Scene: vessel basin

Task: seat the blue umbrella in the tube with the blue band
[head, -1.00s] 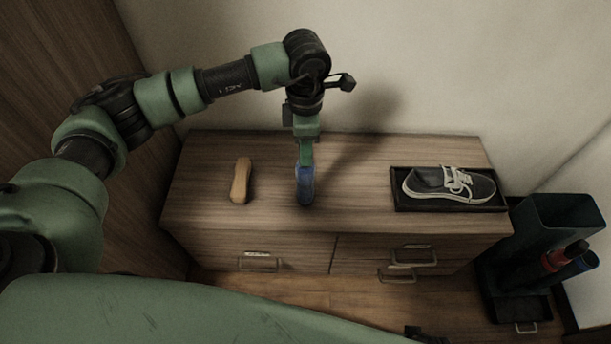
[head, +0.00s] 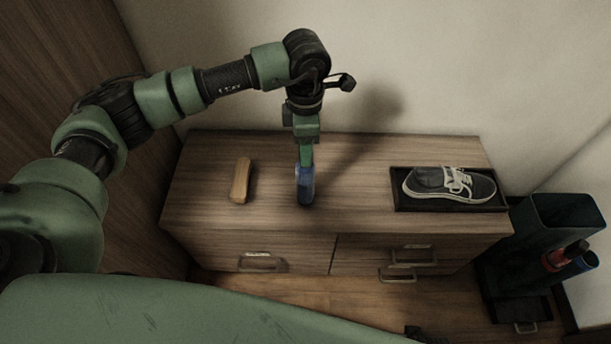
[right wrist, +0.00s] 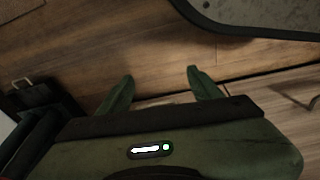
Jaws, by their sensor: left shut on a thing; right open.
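A short blue object, which I take as the blue umbrella (head: 306,192), stands upright at the middle of the cabinet top in the head view. My left gripper (head: 305,170) points down from above and is shut on its upper part. The left gripper is far to the left of these tubes. My right gripper (right wrist: 160,84) is open and empty in the right wrist view, above the wooden floor.
A tan, elongated object (head: 241,180) lies left of the umbrella. A dark sneaker (head: 450,184) rests in a black tray (head: 402,205) on the right of the cabinet top (head: 350,160). A tall dark bin (head: 565,215) rises behind the tubes. Drawer handles (head: 258,261) project in front.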

